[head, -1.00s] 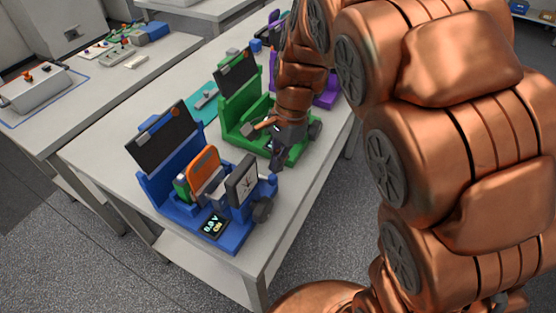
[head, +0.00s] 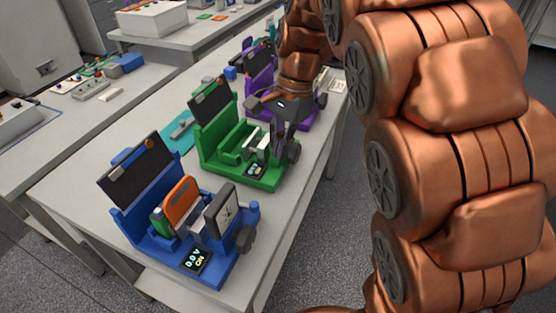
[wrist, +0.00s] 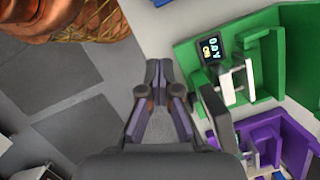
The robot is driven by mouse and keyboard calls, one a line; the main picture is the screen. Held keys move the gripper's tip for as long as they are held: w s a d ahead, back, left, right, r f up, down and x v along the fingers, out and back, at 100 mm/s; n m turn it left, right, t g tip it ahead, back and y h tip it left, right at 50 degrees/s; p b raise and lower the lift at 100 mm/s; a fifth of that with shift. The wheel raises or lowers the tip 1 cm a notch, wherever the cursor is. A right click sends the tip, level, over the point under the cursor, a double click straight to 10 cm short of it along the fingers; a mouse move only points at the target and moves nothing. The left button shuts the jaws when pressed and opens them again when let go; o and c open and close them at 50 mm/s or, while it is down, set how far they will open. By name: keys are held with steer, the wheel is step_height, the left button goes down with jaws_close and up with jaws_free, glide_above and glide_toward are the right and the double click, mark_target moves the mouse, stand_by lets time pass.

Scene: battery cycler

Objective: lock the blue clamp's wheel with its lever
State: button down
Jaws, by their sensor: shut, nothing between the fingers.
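The blue clamp (head: 217,268) stands at the near end of the bench in the head view. An orange-and-green block (head: 182,205) sits in it, behind a dark-framed plate (head: 222,212). Its dark wheel (head: 245,240) is at the right side, with a short blue upright piece (head: 254,211) beside it, possibly the lever; I cannot tell its setting. My gripper (head: 277,152) is shut and empty, pointing down by the green clamp's right end, apart from the blue clamp. Its closed fingers also show in the wrist view (wrist: 158,75).
The green clamp (head: 215,155) and purple clamp (head: 262,85) stand farther along the bench (head: 75,195). The green clamp (wrist: 285,70) and purple clamp (wrist: 262,130) fill the wrist view's right side. Open floor (head: 325,235) lies right of the bench.

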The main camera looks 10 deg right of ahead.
steer(key=shift+d+r, duration=0.1)
steer(key=shift+r, duration=0.35)
stand_by(0.3)
steer(key=s+d+f+n+p, duration=0.1)
steer(key=s+n, duration=0.3)
steer(key=s, duration=0.4)
steer(key=s+d+f+n+h+p, duration=0.1)
steer(key=s+d+f+n, duration=0.1)
steer(key=s, duration=0.6)
steer(key=s+d+f+n+h, duration=0.1)
steer(key=s+f+n, duration=0.3)
steer(key=s, duration=0.4)
steer(key=shift+d+n+p, duration=0.4)
steer(key=shift+d+n, duration=0.4)
steer(key=shift+d, duration=0.05)
